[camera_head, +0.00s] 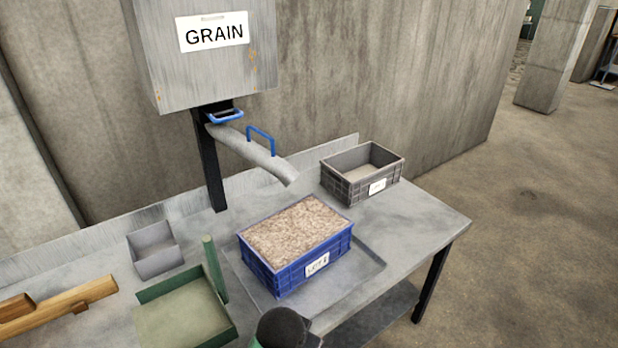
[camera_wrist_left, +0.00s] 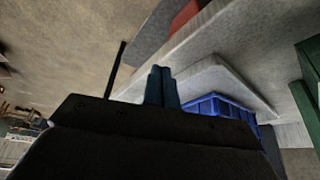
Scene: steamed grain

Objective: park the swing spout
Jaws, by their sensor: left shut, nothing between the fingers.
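The swing spout (camera_head: 255,153) is a grey tube under the grey grain hopper (camera_head: 205,70). It slopes down to the right, and its open end hangs between the blue crate and the grey crate in the head view. A blue handle (camera_head: 262,134) stands on the spout; another blue handle (camera_head: 226,117) sits at the hopper outlet. The blue crate (camera_head: 315,262), filled with grain, stands on a flat tray. My left gripper (camera_wrist_left: 163,74) shows in the left wrist view with its fingers together and empty, away from the spout. My right gripper is not in view.
The grey crate (camera_head: 345,186) stands at the back right of the table (camera_head: 425,222). A green tray (camera_head: 157,293) with an upright post, a small grey bin (camera_head: 156,262) and a wooden piece (camera_head: 65,303) lie to the left. A dark rounded part shows at the bottom edge.

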